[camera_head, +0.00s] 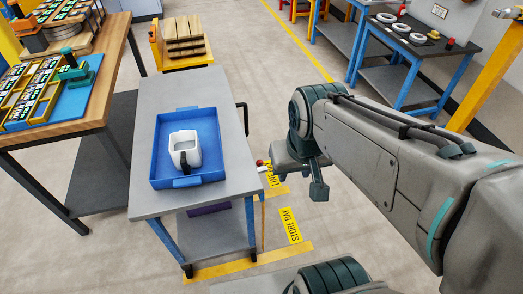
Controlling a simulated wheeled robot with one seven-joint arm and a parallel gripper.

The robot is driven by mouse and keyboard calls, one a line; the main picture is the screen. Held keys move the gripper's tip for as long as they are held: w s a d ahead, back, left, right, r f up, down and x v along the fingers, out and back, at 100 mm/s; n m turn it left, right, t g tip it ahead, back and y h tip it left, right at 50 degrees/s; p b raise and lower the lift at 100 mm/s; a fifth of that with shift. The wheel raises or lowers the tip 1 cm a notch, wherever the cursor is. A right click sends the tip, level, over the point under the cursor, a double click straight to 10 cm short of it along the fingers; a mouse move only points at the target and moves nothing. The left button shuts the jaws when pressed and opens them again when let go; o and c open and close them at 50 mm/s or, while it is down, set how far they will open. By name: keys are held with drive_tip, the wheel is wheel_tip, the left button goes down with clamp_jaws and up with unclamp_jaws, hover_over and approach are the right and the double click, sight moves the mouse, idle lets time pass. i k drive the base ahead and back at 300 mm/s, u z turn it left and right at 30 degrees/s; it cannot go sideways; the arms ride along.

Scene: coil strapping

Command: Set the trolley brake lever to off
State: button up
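The trolley (225,150) has a grey top and blue legs and stands left of my arm. A small lever with a red knob (260,162) shows at its right side, near the front right corner, beside a small white part. The lever's exact setting is too small to tell. My gripper (318,188) hangs at the end of my arm, to the right of the lever and apart from it. Only part of its fingers shows, so I cannot tell whether it is open or shut. Nothing is seen in it.
A blue tray (160,150) with a white jug-like container (185,148) sits on the trolley. A black handle (244,117) sticks out on its right side. A wooden workbench (108,75) stands left. Floor is clear around yellow STORE BAY markings (290,225).

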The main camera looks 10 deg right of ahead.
sight(262, 168)
drive_tip(key=z, duration=1.75)
drive_tip(key=i, duration=0.7)
drive_tip(key=u, duration=3.35)
drive_tip(key=k, duration=0.2)
drive_tip(key=z, duration=0.9)
